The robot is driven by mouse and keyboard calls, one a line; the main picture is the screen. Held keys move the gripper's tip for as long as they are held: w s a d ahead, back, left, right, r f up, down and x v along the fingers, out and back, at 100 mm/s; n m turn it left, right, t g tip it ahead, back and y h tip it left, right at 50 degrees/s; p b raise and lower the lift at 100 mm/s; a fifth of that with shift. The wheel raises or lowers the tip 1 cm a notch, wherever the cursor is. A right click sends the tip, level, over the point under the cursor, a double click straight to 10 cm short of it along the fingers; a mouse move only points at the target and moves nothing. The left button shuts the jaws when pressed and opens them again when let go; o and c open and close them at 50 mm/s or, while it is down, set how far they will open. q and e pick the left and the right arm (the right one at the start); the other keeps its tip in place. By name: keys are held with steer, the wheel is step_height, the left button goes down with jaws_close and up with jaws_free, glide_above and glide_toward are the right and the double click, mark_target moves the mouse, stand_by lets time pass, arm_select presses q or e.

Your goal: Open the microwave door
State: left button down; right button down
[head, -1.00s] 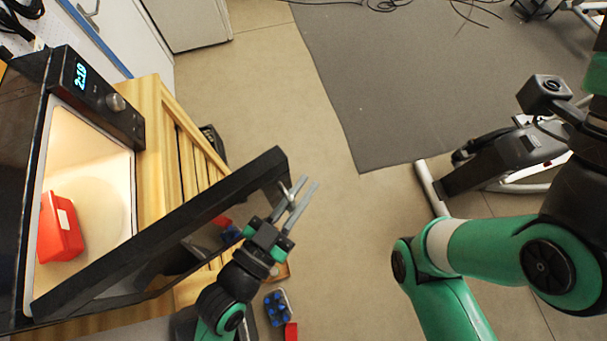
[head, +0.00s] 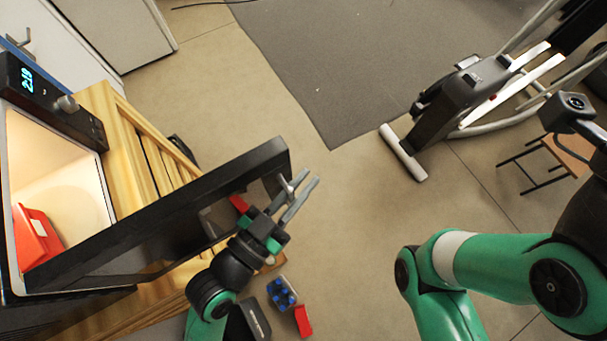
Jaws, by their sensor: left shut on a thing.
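The microwave (head: 55,125) stands at the left with its lit cavity exposed. A red box (head: 35,238) sits inside the cavity. My right arm (head: 490,265) comes in from the right; its gripper is out of the frame.
A wooden cabinet (head: 135,145) is under the microwave. An elliptical machine (head: 450,110) stands at the upper right by a grey mat (head: 340,60). Floor right of the door is clear.

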arm_select(q)
steer(key=c, duration=1.2)
jaws_free()
steer(key=shift+p+v, duration=0.65)
steer(key=shift+v, duration=5.2)
